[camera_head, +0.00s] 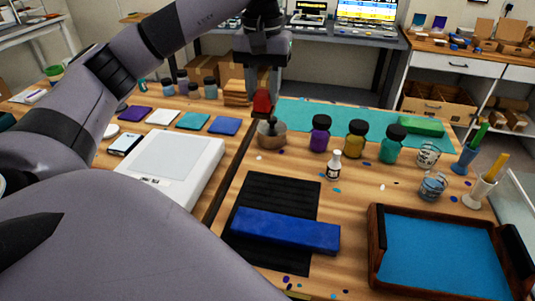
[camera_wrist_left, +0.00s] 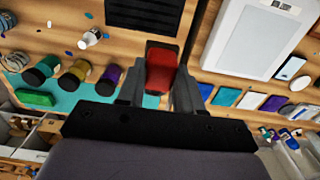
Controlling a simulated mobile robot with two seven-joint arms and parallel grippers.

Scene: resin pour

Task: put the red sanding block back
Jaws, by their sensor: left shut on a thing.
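In the left wrist view the red block (camera_wrist_left: 160,68) sits between the two fingers of the left gripper (camera_wrist_left: 159,88). A blue block (camera_head: 285,231) lies across a black ribbed mat (camera_head: 270,192). A green block (camera_head: 420,126) lies on a teal mat (camera_head: 300,113) at the back. My right gripper is not in view.
Purple (camera_head: 319,133), yellow (camera_head: 355,140) and teal (camera_head: 392,144) jars stand right of the bowl. A small white bottle (camera_head: 334,166) stands before them. A wooden tray with a blue inside (camera_head: 376,262) is at the front right. A white flat device (camera_head: 190,180) lies left.

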